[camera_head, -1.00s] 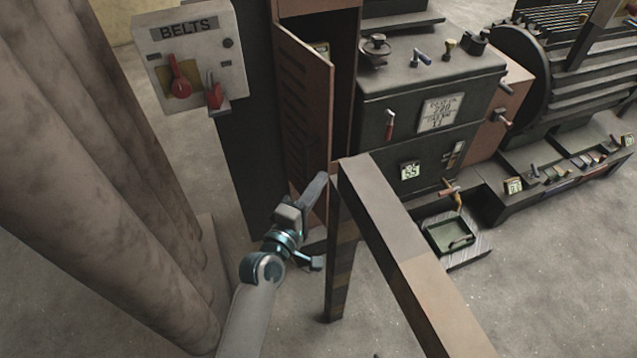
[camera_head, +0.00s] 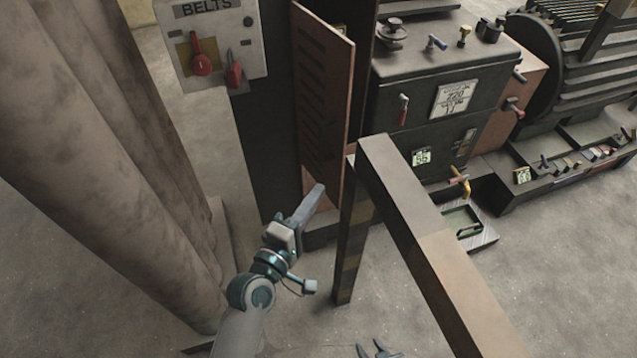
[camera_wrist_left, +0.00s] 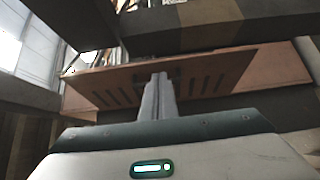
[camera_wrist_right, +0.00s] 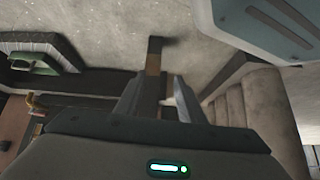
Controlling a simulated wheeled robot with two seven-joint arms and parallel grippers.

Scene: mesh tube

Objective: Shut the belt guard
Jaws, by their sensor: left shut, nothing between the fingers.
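The belt guard (camera_head: 322,95) is a reddish-brown slotted door on the dark machine cabinet. It stands ajar, swung out, and its slots also show in the left wrist view (camera_wrist_left: 205,87). My left gripper (camera_head: 314,195) is shut and empty, with its fingertips near the guard's lower part. I cannot tell whether they touch it. In the left wrist view its closed fingers (camera_wrist_left: 159,85) point at the guard. My right gripper (camera_head: 377,348) shows at the bottom edge of the head view. Its fingers are apart and empty in the right wrist view (camera_wrist_right: 155,90).
A barrier rail (camera_head: 415,215) with a striped post (camera_head: 350,245) stands just right of the left gripper. Thick columns (camera_head: 90,150) rise at the left. A BELTS panel (camera_head: 220,45) with red levers hangs beside the cabinet. A green tray (camera_head: 455,222) lies beyond the rail.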

